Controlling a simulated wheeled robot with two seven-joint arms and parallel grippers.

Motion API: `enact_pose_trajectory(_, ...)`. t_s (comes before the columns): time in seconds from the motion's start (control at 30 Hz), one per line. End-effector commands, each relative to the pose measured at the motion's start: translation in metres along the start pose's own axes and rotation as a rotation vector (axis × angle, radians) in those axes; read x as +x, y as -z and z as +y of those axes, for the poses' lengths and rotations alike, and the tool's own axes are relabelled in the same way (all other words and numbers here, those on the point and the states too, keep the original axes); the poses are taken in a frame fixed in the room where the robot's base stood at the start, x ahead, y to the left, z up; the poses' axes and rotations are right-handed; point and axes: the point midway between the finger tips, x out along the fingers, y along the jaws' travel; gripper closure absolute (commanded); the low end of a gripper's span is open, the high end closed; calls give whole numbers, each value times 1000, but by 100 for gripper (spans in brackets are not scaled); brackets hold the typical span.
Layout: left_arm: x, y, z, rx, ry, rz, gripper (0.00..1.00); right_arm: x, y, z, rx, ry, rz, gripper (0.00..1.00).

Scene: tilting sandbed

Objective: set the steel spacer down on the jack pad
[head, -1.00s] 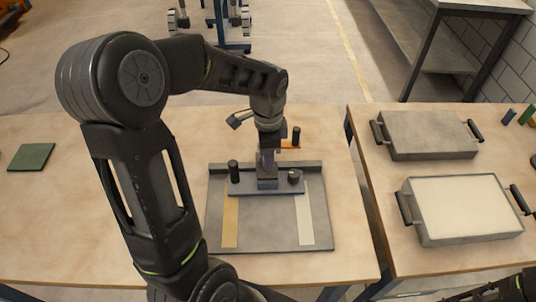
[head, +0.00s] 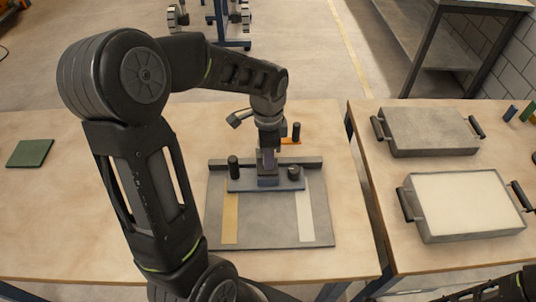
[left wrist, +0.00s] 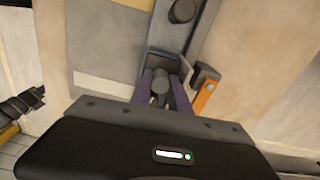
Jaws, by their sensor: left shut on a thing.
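My left gripper (head: 267,153) points down over the middle of the blue-grey bar (head: 240,184) at the back of the grey plate. In the left wrist view its purple fingers (left wrist: 162,90) are closed on a grey steel part with a round pin, which I take for the steel spacer (left wrist: 160,82). In the head view a grey block (head: 267,175) shows under the fingertips at the bar; I cannot tell spacer from pad there. The jack pad is not clearly distinguishable, and the gripper covers part of this spot. My right gripper is out of view.
Black knobs (head: 233,167) (head: 294,173) stand on either side of the gripper. An orange piece with a dark post (head: 296,131) is close behind it. The grey plate (head: 268,226) has yellow and white strips. Two trays (head: 430,133) (head: 468,207) sit on the right table.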

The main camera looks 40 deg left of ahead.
Motion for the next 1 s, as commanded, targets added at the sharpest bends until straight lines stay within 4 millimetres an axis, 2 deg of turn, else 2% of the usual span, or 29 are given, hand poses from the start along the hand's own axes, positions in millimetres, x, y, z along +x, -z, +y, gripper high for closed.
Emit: enact_pose_trajectory(1.0, 10, 0, 0, 0, 0, 0, 100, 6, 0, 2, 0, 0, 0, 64)
